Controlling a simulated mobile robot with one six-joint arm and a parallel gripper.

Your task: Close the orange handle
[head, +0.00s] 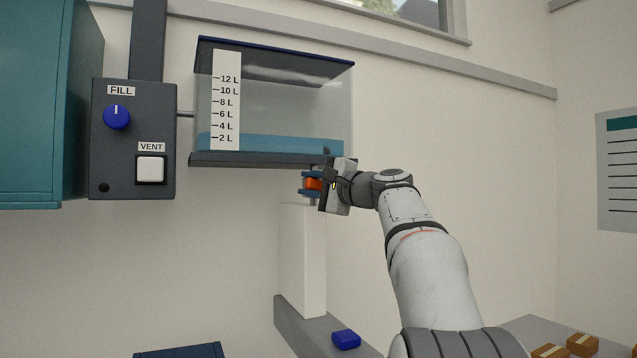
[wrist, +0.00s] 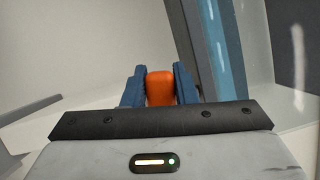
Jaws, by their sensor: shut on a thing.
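The orange handle (head: 314,184) sits just under the right end of the clear tank (head: 275,105). In the wrist view the orange handle (wrist: 160,88) lies between the two blue fingers of my gripper (wrist: 160,92). My gripper (head: 311,184) is shut on it, coming in from the right in the head view. The tank holds blue water up to about the 2 L mark on its white scale (head: 226,100). The valve body behind the handle is mostly hidden by my gripper.
A dark panel (head: 132,185) at left carries a blue FILL knob (head: 117,116) and a white VENT button (head: 150,169). A white column (head: 303,260) stands below the tank on a grey ledge. A blue block (head: 346,339) and brown boxes (head: 582,344) lie lower right.

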